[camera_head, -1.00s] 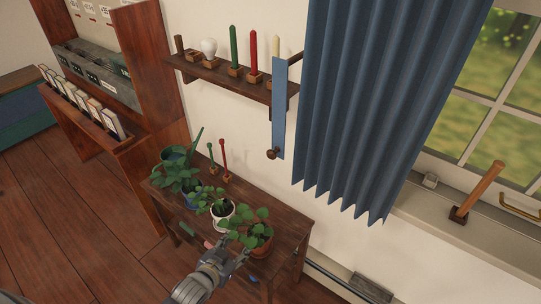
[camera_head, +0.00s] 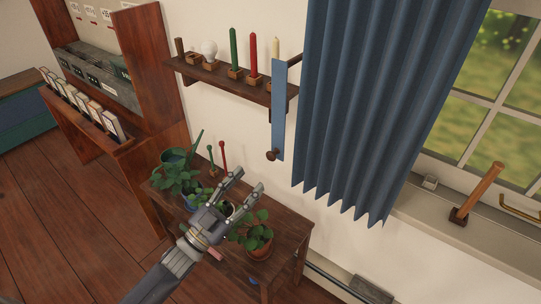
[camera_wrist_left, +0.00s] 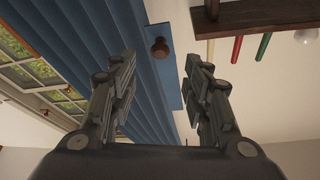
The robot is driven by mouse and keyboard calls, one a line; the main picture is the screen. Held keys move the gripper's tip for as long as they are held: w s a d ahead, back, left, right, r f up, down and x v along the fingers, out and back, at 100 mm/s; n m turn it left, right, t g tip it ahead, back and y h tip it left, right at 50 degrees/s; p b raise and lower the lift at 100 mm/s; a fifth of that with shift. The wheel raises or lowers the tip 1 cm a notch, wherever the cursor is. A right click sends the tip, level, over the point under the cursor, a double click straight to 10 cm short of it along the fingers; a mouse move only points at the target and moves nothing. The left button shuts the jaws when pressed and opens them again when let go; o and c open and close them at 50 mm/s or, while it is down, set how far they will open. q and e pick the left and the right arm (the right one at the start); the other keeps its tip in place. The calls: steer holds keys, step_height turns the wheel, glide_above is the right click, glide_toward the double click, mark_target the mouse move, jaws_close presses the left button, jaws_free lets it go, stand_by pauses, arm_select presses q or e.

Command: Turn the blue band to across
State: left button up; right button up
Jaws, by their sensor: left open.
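The blue band (camera_head: 279,112) hangs upright beside the curtain's left edge, in front of the right end of the wall shelf. A round wooden knob (camera_head: 272,154) sits at its lower end. My left gripper (camera_head: 250,182) is open and empty above the plant table, below and left of the knob. In the left wrist view the band (camera_wrist_left: 172,95) and its knob (camera_wrist_left: 160,47) show ahead, between the open fingers and beyond them. The gripper touches neither. My right gripper is not in view.
The pleated blue curtain (camera_head: 358,110) hangs close to the band's right. The wall shelf (camera_head: 222,78) holds candles and a bulb. Potted plants stand on the wooden table (camera_head: 290,226) under the gripper. The wall between table and shelf is bare.

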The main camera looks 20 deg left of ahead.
mark_target(269, 159)
arm_select(q)
steer(key=p+x, duration=0.1)
steer(key=x, duration=0.8)
steer(key=shift+p, duration=0.35)
steer(key=shift+w+d+r, duration=0.1)
steer(key=shift+w+d, duration=0.15)
steer(key=shift+w, duration=0.2)
jaws_close()
